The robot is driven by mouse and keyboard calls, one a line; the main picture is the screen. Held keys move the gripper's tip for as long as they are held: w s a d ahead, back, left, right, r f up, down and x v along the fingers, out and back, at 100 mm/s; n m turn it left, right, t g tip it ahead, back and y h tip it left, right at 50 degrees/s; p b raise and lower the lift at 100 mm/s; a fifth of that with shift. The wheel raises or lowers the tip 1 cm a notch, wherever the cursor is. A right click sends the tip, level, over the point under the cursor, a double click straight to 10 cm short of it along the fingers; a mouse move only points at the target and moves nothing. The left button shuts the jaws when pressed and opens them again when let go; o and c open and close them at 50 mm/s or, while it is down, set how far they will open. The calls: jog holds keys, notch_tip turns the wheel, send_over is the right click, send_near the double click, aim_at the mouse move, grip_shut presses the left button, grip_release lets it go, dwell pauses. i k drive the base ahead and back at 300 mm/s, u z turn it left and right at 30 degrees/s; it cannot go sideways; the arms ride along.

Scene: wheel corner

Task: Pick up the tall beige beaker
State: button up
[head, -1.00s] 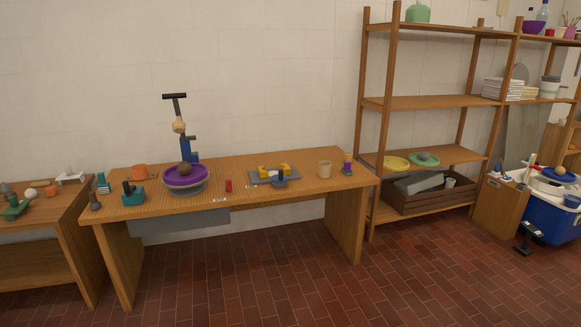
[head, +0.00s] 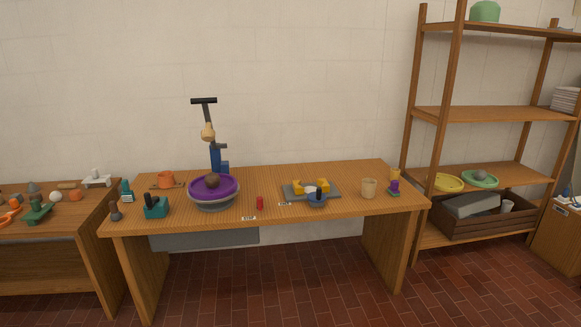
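My gripper is not in view.
A purple and yellow item (head: 393,188) stands close right of the beaker. Left of it are a grey tray with yellow blocks (head: 297,190) and a small blue bowl (head: 317,201). A purple bowl (head: 230,188) sits further left. A shelf (head: 470,115) stands right. Brick floor in front is clear.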

aim_at(369, 188)
jog(key=u, duration=0.4)
jog(key=i, duration=1.35)
jog(key=u, duration=0.35)
